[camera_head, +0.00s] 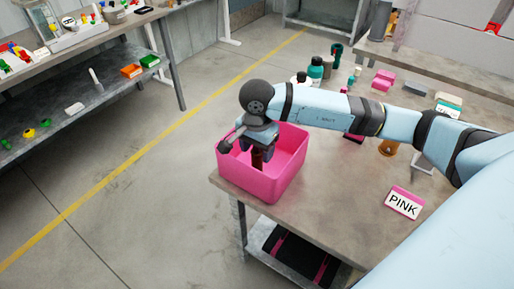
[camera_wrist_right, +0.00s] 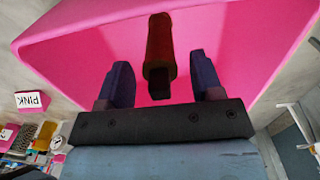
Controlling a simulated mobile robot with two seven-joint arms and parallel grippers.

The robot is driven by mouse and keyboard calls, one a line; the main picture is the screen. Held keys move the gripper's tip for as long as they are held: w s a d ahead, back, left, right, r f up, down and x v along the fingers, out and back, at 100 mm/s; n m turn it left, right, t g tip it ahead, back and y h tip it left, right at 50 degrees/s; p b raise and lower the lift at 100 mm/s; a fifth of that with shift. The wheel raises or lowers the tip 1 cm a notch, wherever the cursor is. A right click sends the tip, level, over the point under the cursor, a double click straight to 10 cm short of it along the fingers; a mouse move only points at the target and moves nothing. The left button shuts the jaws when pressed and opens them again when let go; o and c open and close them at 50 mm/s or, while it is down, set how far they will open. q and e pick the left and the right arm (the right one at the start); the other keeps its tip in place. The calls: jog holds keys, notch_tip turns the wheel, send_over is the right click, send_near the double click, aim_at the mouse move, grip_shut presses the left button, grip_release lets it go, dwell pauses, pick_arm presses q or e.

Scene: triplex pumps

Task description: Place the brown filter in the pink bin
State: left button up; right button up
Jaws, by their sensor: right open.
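The pink bin (camera_head: 270,188) stands at the near left corner of the table. My right gripper (camera_head: 259,150) points down over the bin's opening. In the right wrist view its two dark fingers (camera_wrist_right: 161,78) are spread apart. The brown filter (camera_wrist_right: 159,42) is between the fingers, with a gap on each side. In the head view only a bit of the brown filter (camera_head: 257,158) shows below the gripper, inside the bin's outline. Whether it touches the bin's floor cannot be told. My left gripper is not in view.
A PINK label card (camera_head: 404,203) stands on the table (camera_head: 340,200) right of the bin. Bottles (camera_head: 316,70), pink boxes (camera_head: 382,80) and an orange-brown part (camera_head: 388,147) stand farther back. A shelf bench (camera_head: 75,95) with small parts is across the floor at left.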

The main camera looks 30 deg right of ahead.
notch_tip(320, 180, up, 12)
dwell(0.4)
dwell(0.3)
